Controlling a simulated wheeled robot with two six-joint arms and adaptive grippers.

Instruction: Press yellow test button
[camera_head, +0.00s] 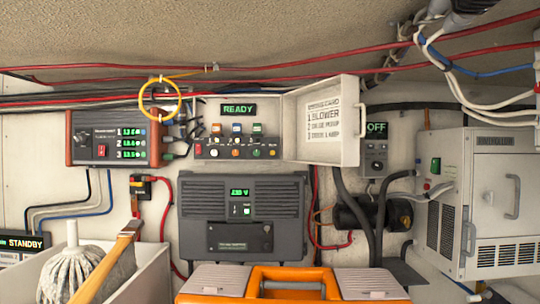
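A white control box (210,108) is fixed to the back wall, left of the middle, with its door (345,130) swung open to the right. A green READY display (238,109) is lit at its top. Below it is a dark panel with a red switch (198,150), several small coloured switches and a lower row of small round buttons. One round button (235,153) looks yellow-orange; the labels are too small to read, so I cannot tell whether it is the test button. Neither of my grippers is in view.
A charger (82,140) hangs left of the box, and a dark grey unit (290,200) sits below it. An orange toolbox (262,275) stands in front. A mop (72,265) and wooden handle rise at lower left. A white cabinet (455,200) stands right. Red cables cross above.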

